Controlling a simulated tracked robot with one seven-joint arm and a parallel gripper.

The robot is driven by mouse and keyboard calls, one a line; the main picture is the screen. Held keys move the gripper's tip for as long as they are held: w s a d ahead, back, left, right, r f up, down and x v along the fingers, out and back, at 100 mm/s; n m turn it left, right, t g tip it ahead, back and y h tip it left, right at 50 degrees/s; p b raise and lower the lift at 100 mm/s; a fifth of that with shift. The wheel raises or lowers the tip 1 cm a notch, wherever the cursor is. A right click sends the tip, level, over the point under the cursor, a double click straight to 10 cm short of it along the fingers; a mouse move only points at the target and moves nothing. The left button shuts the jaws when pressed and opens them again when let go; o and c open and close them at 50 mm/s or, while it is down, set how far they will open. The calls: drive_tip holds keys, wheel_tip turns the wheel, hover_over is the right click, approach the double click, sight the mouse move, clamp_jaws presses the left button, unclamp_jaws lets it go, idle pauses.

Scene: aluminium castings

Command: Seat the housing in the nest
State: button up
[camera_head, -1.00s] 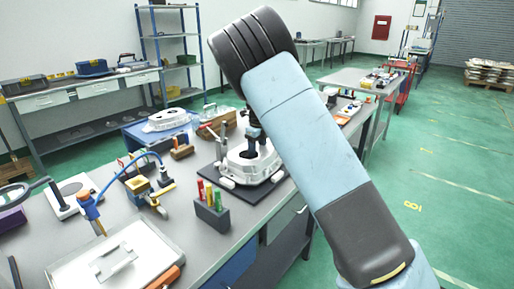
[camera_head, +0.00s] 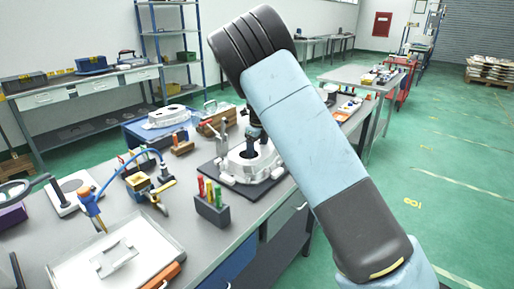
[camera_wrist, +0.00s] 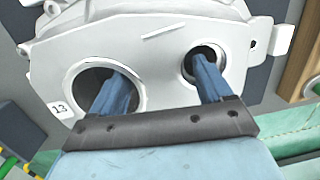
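The housing (camera_wrist: 165,65) is a white casting with two round bores and a tag marked 13. In the head view the housing (camera_head: 262,162) is at the dark plate (camera_head: 215,172) on the bench, where the nest is; a gap under it cannot be made out. My gripper (camera_wrist: 162,72) points down at it, one blue finger in each bore. The fingers appear shut on the wall between the bores; their tips are hidden inside. In the head view my gripper (camera_head: 253,140) is partly hidden by my arm.
A grey toggle clamp (camera_head: 221,136) stands just left of the housing. A dark block with coloured handles (camera_head: 211,208) is in front of the plate. Another white casting (camera_head: 167,117) lies on a blue tray behind. A wooden box (camera_wrist: 300,60) is close at right in the wrist view.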

sight(258, 149)
drive_tip(key=shift+o, duration=0.5)
drive_tip(key=shift+f, duration=0.1)
wheel_tip(258, 149, up, 14)
drive_tip(key=s, duration=0.1)
drive_tip(key=shift+s+d+f, duration=0.15)
drive_tip(key=shift+s+d, duration=0.05)
drive_tip(key=shift+s, duration=0.1)
